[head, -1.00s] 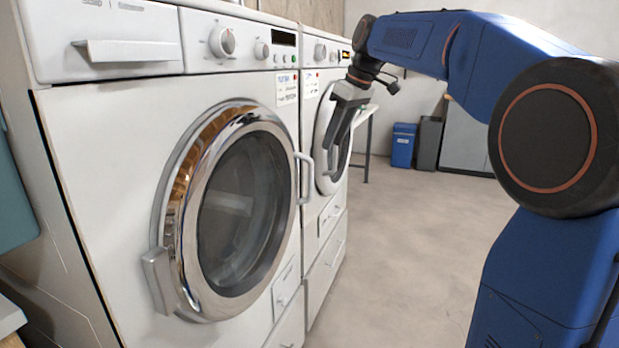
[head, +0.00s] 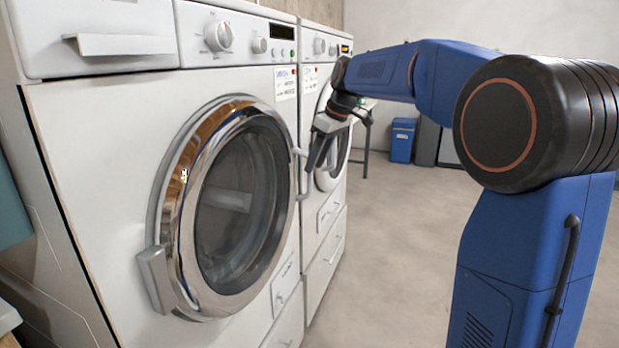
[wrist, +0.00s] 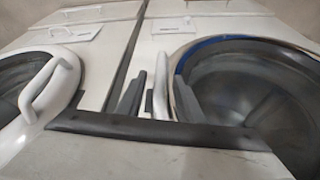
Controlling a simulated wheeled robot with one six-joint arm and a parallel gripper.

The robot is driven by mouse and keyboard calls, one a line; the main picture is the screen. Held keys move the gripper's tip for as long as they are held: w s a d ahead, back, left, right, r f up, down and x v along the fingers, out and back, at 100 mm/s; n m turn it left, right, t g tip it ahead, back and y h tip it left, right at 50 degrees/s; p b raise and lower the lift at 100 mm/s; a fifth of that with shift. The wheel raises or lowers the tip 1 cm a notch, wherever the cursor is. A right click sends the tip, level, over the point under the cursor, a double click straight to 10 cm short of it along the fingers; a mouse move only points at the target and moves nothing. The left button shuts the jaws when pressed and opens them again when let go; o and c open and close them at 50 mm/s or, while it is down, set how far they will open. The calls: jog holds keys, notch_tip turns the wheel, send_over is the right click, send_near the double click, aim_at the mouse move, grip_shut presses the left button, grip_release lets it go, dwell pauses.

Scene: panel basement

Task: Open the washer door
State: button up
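The nearer white washer (head: 90,130) has a round door (head: 185,215) with a chrome ring and dark glass, and it looks shut. Its white bar handle (head: 302,192) is on the door's right side, partly hidden behind my gripper (head: 314,163). My gripper points down beside the handle's upper part. In the wrist view, the grey fingers of my gripper (wrist: 158,97) stand apart, with the white handle (wrist: 160,88) showing between them. The chrome-ringed door (wrist: 255,80) is to the right there. I cannot tell whether a finger touches the handle.
A second white machine (head: 325,225) with a round door stands just beyond the washer; its white handle (wrist: 45,85) also shows in the wrist view. A table (head: 366,140) and a blue bin (head: 402,141) stand farther back. The floor right of the machines is clear.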

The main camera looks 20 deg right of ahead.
aim_at(309, 188)
jog(key=shift+x, duration=2.95)
grip_shut()
